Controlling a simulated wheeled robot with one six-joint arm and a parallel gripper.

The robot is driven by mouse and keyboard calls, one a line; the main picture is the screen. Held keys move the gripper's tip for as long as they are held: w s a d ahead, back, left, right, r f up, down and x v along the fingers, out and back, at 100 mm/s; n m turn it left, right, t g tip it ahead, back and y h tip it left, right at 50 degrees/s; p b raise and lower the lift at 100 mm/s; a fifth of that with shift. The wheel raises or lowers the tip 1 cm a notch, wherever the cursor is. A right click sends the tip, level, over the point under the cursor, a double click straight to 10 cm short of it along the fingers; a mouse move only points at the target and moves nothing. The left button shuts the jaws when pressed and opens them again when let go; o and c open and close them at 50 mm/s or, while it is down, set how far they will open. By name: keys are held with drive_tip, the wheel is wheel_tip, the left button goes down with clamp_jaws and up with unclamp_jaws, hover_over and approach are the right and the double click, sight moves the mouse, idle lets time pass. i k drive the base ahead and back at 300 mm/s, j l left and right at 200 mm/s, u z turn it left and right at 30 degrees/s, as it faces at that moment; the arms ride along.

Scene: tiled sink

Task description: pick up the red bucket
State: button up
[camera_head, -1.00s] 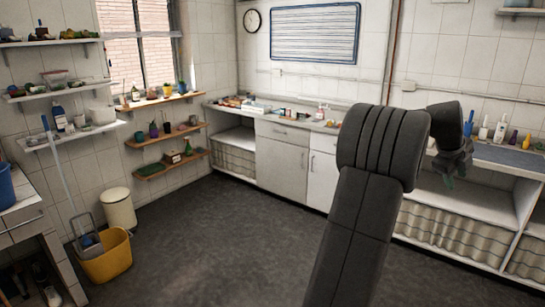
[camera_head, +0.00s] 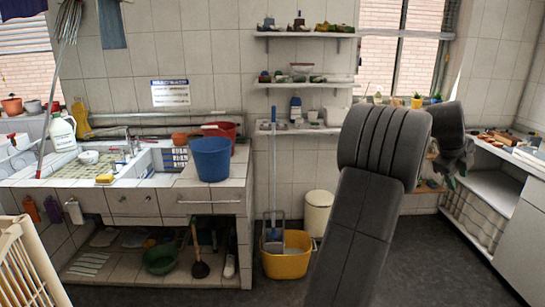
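The red bucket (camera_head: 226,127) stands at the back of the tiled sink counter, right of the basin. A blue bucket (camera_head: 210,160) stands in front of it and hides most of it, so mainly its rim and right side show. My gripper (camera_head: 457,170) hangs at the right of the view, far to the right of the buckets and nearer to me. It is small and dark, and I cannot tell whether its fingers are open or shut. No object is seen in it.
The tiled counter (camera_head: 205,203) holds a sink, a white jug (camera_head: 62,134) and a yellow sponge (camera_head: 104,179). A yellow mop bucket (camera_head: 287,262) and a cream bin (camera_head: 318,212) stand on the floor to its right. A cream slatted object (camera_head: 25,265) is close at lower left.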

sight(229, 127)
drive_tip(key=i+u, duration=0.15)
drive_tip(key=i, duration=0.45)
drive_tip(key=i+u, duration=0.1)
drive_tip(key=i, duration=0.55)
drive_tip(key=i+u, duration=0.15)
drive_tip(key=i, duration=0.45)
drive_tip(key=i+l+u, duration=0.15)
drive_tip(key=i, duration=0.5)
drive_tip(key=i+l+u, duration=0.15)
drive_tip(key=i, duration=0.45)
drive_tip(key=u, duration=1.6)
